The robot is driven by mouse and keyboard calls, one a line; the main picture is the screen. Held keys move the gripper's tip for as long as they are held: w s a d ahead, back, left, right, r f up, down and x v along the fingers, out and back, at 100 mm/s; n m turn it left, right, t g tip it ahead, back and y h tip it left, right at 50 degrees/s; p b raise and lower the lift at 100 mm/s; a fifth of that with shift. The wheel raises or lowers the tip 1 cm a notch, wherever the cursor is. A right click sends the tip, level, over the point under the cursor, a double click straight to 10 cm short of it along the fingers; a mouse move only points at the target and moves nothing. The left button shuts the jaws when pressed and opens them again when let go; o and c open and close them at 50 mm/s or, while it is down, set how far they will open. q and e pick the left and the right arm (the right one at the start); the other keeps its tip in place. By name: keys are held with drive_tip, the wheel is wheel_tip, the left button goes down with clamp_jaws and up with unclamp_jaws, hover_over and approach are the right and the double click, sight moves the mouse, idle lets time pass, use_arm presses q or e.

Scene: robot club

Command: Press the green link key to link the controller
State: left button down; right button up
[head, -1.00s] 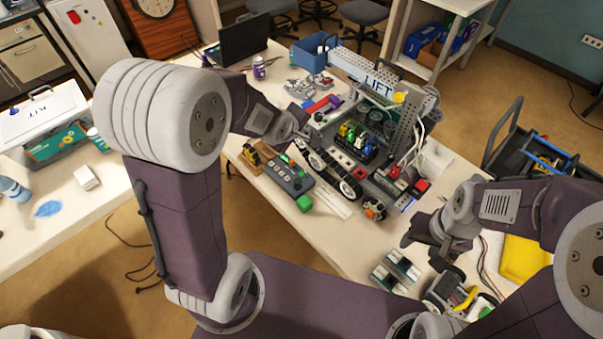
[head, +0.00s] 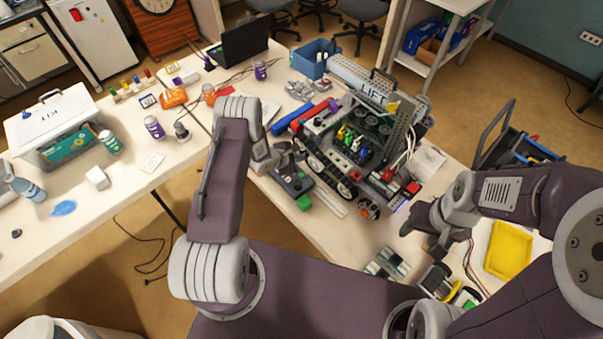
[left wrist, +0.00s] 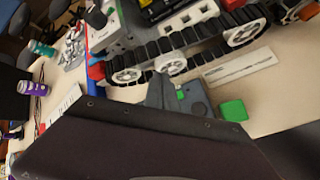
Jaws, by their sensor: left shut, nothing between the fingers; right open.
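The controller (head: 291,186) is a dark grey box on the table beside the tracked robot. A bright green block (head: 304,202) is at its near end; it also shows in the left wrist view (left wrist: 234,110). A smaller green patch (left wrist: 180,93) shows on the controller's face beside my fingers; I cannot tell which green part is the link key. My left gripper (head: 285,157) is shut and empty over the controller's far end, hiding part of it. Its fingers show in the left wrist view (left wrist: 161,90); contact cannot be told. My right gripper (head: 428,246) is open, off to the right.
The tracked robot (head: 345,150) with a LIFT sign stands close behind and right of the controller. A yellow tray (head: 509,249) and small parts are at the right. A KIT box (head: 58,125) stands on the left table.

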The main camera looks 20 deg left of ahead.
sight(300, 176)
idle(0.3)
use_arm(q)
wheel_tip(300, 176, down, 9)
drive_tip(key=b, duration=0.7)
drive_tip(key=shift+r+b, duration=0.1)
drive_tip(key=shift+b, duration=0.2)
idle(1.4)
drive_tip(key=shift+f+b, duration=0.35)
drive_tip(key=shift+f, duration=0.05)
drive_tip(key=shift+f+b, duration=0.35)
drive_tip(key=shift+f, duration=0.05)
idle(0.5)
drive_tip(key=shift+r+p, duration=0.7)
drive_tip(key=shift+r, duration=0.15)
